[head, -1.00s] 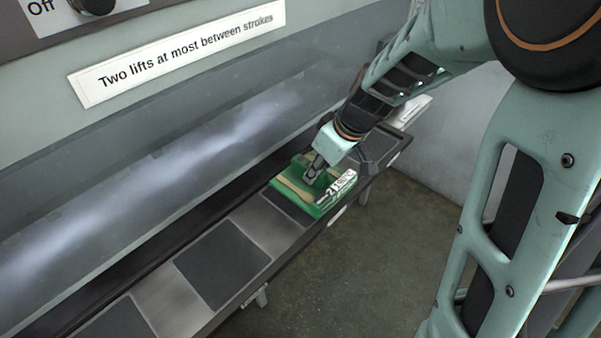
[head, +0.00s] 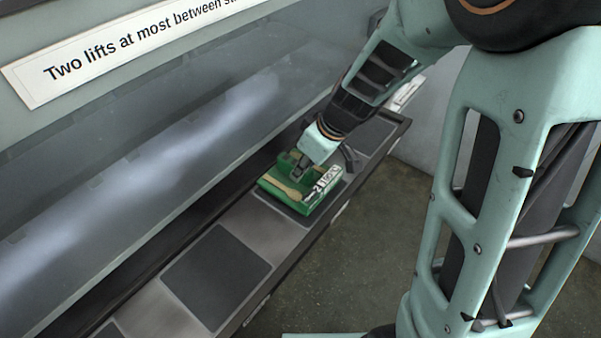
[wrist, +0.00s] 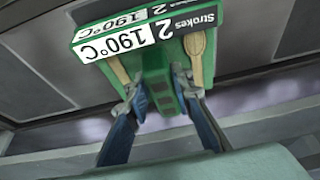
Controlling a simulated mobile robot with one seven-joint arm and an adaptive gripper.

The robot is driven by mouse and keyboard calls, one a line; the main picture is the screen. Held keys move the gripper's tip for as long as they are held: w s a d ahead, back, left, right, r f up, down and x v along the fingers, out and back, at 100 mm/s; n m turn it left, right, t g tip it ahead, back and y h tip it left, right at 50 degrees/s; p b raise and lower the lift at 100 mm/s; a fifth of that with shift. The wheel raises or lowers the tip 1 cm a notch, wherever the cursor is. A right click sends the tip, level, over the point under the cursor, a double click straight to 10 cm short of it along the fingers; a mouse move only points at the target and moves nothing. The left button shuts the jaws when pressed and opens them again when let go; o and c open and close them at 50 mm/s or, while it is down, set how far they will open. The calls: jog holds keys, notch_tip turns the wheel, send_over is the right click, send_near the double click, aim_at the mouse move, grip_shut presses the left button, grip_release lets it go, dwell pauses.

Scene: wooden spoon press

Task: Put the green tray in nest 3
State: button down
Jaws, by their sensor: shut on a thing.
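The green tray (head: 308,206) is at the right part of the ledge in the head view. It carries pale wooden spoons (wrist: 199,58) and a label (wrist: 146,31) reading "Strokes 2 190°C". My gripper (head: 299,169) comes down from above and is shut on the tray's green middle grip; it also shows in the wrist view (wrist: 158,92). A dark square pad shows partly under the tray; whether the tray touches it or hangs just above, I cannot tell. Another dark pad (head: 217,265) lies bare to the left. Nest numbers are not readable.
A further dark pad (head: 372,136) lies beyond my gripper, partly hidden by the arm. A clear guard (head: 140,150) runs along the back of the ledge. A sign (head: 130,45) hangs above it. Open floor (head: 370,240) lies in front.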

jog(key=shift+f+b, duration=0.35)
jog(key=shift+f, duration=0.7)
jog(key=shift+s+f, duration=0.1)
jog(key=shift+f, duration=0.05)
jog(key=c, duration=1.7)
grip_release()
jog(key=shift+r, duration=0.35)
jog(key=v, duration=1.1)
jog(key=shift+s+d+r+p, duration=0.1)
jog(key=shift+d+r+p, duration=0.15)
jog(key=shift+p, duration=0.1)
